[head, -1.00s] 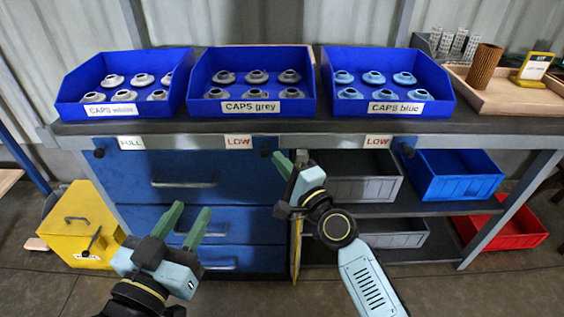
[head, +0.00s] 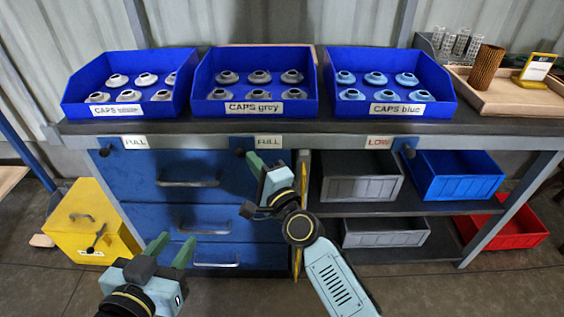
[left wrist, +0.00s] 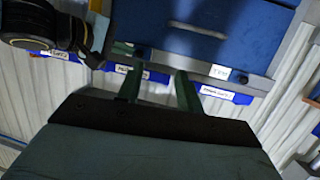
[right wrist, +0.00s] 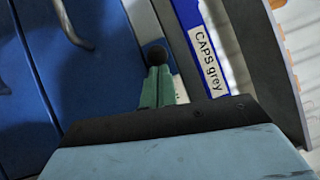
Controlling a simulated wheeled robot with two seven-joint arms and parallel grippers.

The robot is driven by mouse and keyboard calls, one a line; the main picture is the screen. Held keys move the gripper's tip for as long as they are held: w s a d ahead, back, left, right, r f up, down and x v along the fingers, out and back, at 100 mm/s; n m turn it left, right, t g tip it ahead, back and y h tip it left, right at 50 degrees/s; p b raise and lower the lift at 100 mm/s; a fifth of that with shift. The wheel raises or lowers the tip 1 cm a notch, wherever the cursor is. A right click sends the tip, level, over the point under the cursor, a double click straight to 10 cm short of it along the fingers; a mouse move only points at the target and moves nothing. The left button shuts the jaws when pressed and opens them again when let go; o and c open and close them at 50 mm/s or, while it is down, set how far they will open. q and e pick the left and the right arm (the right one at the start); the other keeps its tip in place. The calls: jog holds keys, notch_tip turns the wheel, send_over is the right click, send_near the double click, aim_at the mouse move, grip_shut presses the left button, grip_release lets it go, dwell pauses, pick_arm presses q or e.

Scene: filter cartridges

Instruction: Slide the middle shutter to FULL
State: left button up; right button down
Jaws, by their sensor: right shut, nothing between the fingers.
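The middle shutter's label (head: 268,141) under the grey caps bin reads FULL in the head view. Its dark round knob (head: 240,153) sits left of that label on the bench's front rail. My right gripper (head: 255,160) is shut and empty, its fingertips just right of the knob. In the right wrist view the knob (right wrist: 155,53) is right at the tips of the closed fingers (right wrist: 157,82); I cannot tell whether they touch. My left gripper (head: 171,248) is open and empty, low in front of the drawers; its spread fingers also show in the left wrist view (left wrist: 158,88).
The left label (head: 135,142) reads FULL, the right label (head: 379,142) LOW. Bins of white, grey (head: 254,107) and blue caps stand on the bench. Blue drawers (head: 190,183) are below, shelves with crates (head: 458,175) at right, a yellow box (head: 85,225) at left.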

jog(key=shift+s+a, duration=0.1)
jog(key=shift+a, duration=0.1)
